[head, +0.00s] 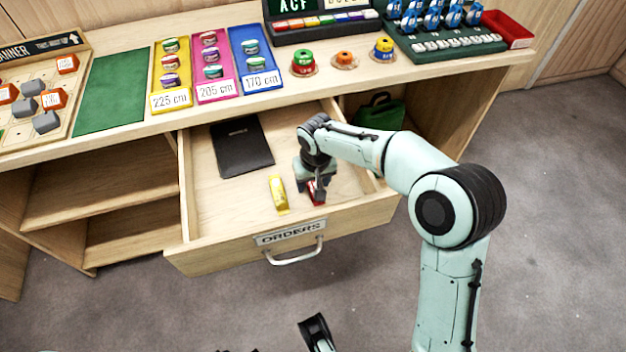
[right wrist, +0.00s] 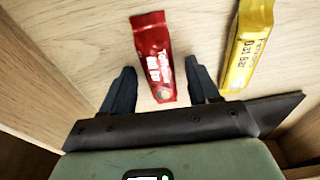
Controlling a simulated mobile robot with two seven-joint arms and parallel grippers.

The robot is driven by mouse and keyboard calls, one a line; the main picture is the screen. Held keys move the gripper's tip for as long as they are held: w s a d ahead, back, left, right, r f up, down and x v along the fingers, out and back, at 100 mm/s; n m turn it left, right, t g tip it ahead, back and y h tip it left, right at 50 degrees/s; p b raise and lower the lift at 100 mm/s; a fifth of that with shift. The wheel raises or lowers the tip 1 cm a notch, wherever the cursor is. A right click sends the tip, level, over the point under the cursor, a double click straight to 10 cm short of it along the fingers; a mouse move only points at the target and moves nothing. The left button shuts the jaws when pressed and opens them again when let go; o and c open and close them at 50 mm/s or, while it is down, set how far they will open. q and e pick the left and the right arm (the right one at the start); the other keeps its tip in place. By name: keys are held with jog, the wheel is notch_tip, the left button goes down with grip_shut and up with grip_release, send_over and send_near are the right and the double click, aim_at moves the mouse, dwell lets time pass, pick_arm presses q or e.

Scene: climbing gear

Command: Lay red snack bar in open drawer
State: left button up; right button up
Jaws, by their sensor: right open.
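The red snack bar (right wrist: 155,58) lies on the wooden floor of the open drawer (head: 230,215). In the right wrist view it lies between the two spread fingers of my right gripper (right wrist: 160,68), with a gap on each side. In the head view the red bar (head: 314,192) is partly hidden by my right gripper (head: 317,190), which reaches down into the drawer's front right part. My right gripper is open.
A yellow bar (head: 279,194) lies in the drawer just left of the red one; it also shows in the right wrist view (right wrist: 250,42). A black folder (head: 241,147) lies further back. The drawer's front left is clear. The counter (head: 215,113) above holds cards, tapes and trays.

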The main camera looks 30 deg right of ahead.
pick_arm(q)
jog(key=s+d+r+g+p, duration=0.1)
jog(key=s+d+r+p, duration=0.1)
jog(key=s, duration=0.3)
jog(key=shift+d+r+g+h+p, duration=0.35)
jog(key=shift+r+p, duration=0.25)
jog(key=shift+r, duration=0.25)
pick_arm(e)
notch_tip(320, 180, up, 12)
jog(key=s, duration=0.1)
jog(key=shift+s+a, duration=0.2)
jog(key=shift+s, duration=0.2)
pick_arm(q)
jog(key=shift+a, duration=0.1)
pick_arm(e)
jog(key=shift+r, duration=0.1)
